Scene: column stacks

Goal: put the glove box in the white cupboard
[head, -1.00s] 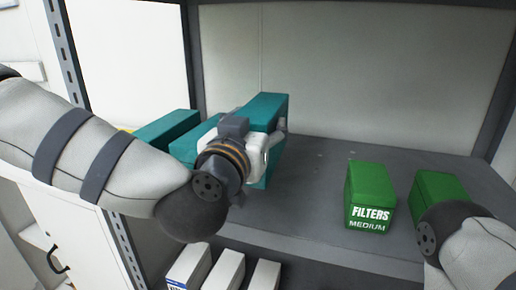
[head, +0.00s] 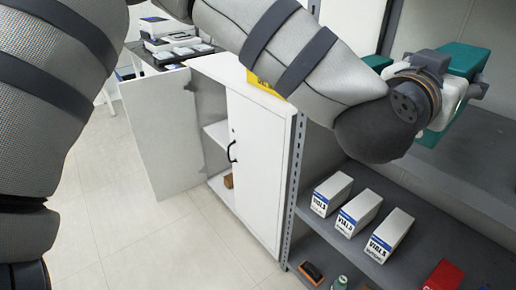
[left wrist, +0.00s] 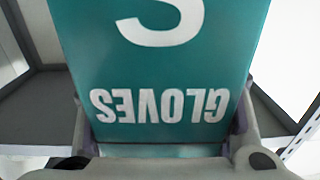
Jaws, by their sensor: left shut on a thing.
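The teal glove box (head: 468,60) is at the right of the head view, in front of the open grey shelf rack. My left gripper (head: 456,92) is shut on it. The left wrist view shows the box's white GLOVES lettering upside down, with the box (left wrist: 165,70) between the two fingers (left wrist: 160,130). I cannot tell whether the box touches the shelf. The white cupboard (head: 258,165) stands left of the rack. Its left door (head: 165,135) is swung open, showing inner shelves; its right door with a black handle is shut. My right gripper is out of view.
Several white VIALS boxes (head: 360,212) stand on the rack's lower shelf, with a red box (head: 443,275) to their right. A yellow item (head: 264,84) sits on the cupboard top. A small brown object (head: 228,181) is inside the cupboard. The floor in front is clear.

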